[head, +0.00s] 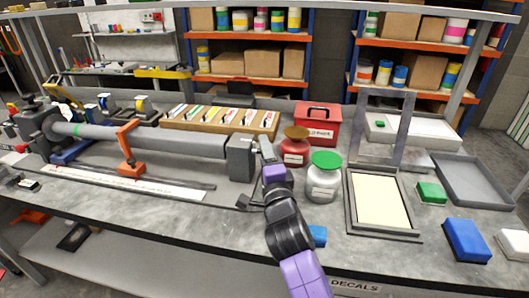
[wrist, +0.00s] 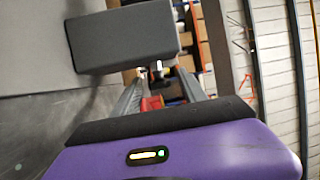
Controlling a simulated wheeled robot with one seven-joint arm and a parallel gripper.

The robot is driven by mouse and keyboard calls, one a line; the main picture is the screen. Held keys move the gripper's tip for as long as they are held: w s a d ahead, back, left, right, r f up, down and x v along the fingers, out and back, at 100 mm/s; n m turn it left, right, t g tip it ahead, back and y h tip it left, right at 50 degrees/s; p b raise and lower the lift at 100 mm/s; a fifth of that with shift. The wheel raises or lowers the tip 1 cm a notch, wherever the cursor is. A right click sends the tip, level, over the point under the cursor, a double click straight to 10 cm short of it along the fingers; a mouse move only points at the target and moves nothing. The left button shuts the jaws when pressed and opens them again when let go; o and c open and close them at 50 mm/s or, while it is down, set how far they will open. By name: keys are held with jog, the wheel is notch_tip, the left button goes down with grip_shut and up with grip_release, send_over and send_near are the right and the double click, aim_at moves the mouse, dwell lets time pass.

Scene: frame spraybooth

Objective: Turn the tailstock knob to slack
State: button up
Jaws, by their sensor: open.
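The tailstock (head: 241,158) is a grey block at the right end of a long grey tube (head: 150,138) on the bench. In the wrist view a dark grey block (wrist: 125,38), which looks like the tailstock, fills the upper left. A small dark and metallic part (wrist: 157,72), possibly the knob, shows at the block's lower right edge. My gripper (head: 265,150) is just right of the tailstock in the head view. In the wrist view my gripper (wrist: 161,88) is open, its fingers either side of the line to that small part. I cannot tell whether they touch it.
A red jar (head: 294,152) and a white jar with green lid (head: 323,180) stand close right of my gripper. A red toolbox (head: 316,122) is behind. A framed screen (head: 351,222), a green block (head: 431,192) and a blue block (head: 466,240) lie further right.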

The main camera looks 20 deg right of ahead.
jog(key=s, duration=0.2)
jog(key=s+b, duration=0.1)
jog(key=s, duration=0.1)
jog(key=s+f, duration=0.1)
jog(key=s, duration=0.1)
jog(key=shift+s+a, duration=0.1)
jog(key=shift+a, duration=0.3)
jog(key=shift+s, duration=0.55)
